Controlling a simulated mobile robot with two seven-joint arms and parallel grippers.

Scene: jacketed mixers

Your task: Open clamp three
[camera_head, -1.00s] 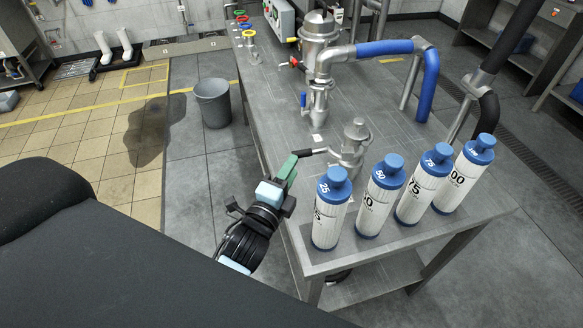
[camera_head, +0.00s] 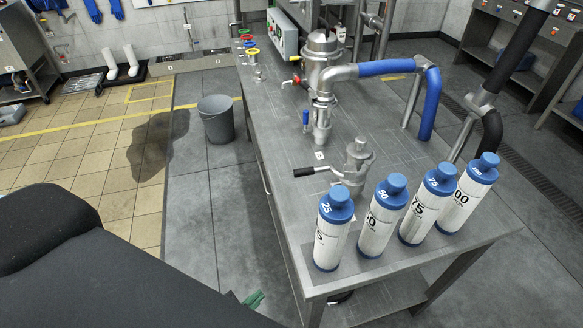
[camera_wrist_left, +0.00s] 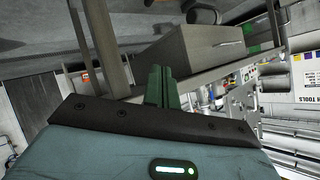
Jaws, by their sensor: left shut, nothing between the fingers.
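A metal fitting (camera_head: 354,165) stands on the steel bench with a black-gripped lever (camera_head: 318,171) reaching out to its left. Another fitting (camera_head: 321,122) with a blue lever (camera_head: 305,118) stands farther back, under the mixer pipe. I cannot read which one is clamp three. My left gripper (camera_head: 254,299) shows only as green fingertips at the bottom of the head view, low beside the bench's near left side and well apart from the lever. In the left wrist view its green fingers (camera_wrist_left: 161,87) are shut and empty. My right gripper is not in view.
Several white bottles with blue caps (camera_head: 333,232) stand in a row along the near edge of the steel bench (camera_head: 290,205). A jacketed vessel (camera_head: 320,58) and a blue-sleeved pipe (camera_head: 428,100) are behind. A grey bucket (camera_head: 216,119) stands on the floor to the left.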

